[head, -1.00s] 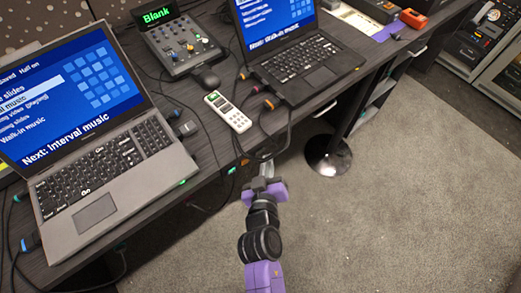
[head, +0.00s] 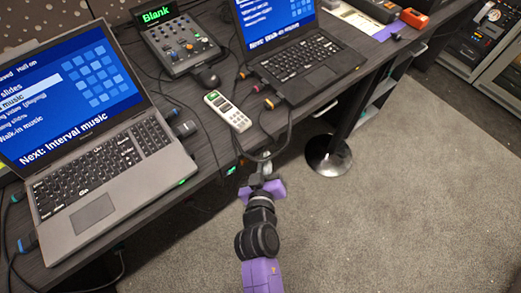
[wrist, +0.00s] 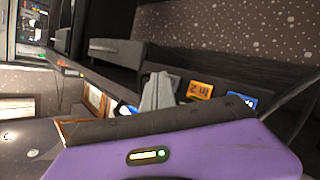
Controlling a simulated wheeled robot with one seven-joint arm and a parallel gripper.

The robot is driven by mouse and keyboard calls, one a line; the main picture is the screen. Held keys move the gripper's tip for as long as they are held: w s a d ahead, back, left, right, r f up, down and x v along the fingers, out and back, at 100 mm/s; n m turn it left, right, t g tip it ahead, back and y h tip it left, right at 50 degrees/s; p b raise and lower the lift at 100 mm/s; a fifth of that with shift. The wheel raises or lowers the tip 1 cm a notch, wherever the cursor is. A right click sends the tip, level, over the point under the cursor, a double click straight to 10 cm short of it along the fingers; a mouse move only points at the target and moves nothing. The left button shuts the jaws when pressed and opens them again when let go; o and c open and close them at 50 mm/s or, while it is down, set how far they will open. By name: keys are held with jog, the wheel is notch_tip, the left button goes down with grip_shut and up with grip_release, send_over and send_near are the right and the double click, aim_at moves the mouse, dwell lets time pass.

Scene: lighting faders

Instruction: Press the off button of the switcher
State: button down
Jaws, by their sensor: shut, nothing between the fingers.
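My gripper (head: 266,170) is shut and empty, just off the front edge of the desk, below the laptop on the right. In the wrist view its grey fingertips (wrist: 158,92) point at the dark desk-edge area. Beside them is an orange label reading "In 2" (wrist: 200,90), upside down, with a blue label (wrist: 241,99) to its right; these appear to belong to the switcher. The blue label's text is too small to read. The fingers hide part of the switcher's face, and I cannot make out the off button. I cannot tell whether the fingertips touch anything.
On the desk (head: 205,205) stand a left laptop (head: 95,165), a right laptop (head: 300,58), a control box showing "Blank" (head: 178,42) and a white remote (head: 228,110). Cables hang over the desk edge near my gripper. A round-footed table leg (head: 328,155) stands to the right; carpet is clear.

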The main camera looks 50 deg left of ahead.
jog(key=shift+a, duration=0.25)
dwell(0.6)
jog(key=shift+d, duration=0.7)
jog(key=shift+s+d+p, duration=0.15)
jog(key=shift+d+p, duration=0.7)
jog(key=shift+d, duration=0.4)
jog(key=shift+s+d+p, duration=0.1)
jog(key=shift+d+p, duration=0.75)
jog(key=shift+d, duration=0.4)
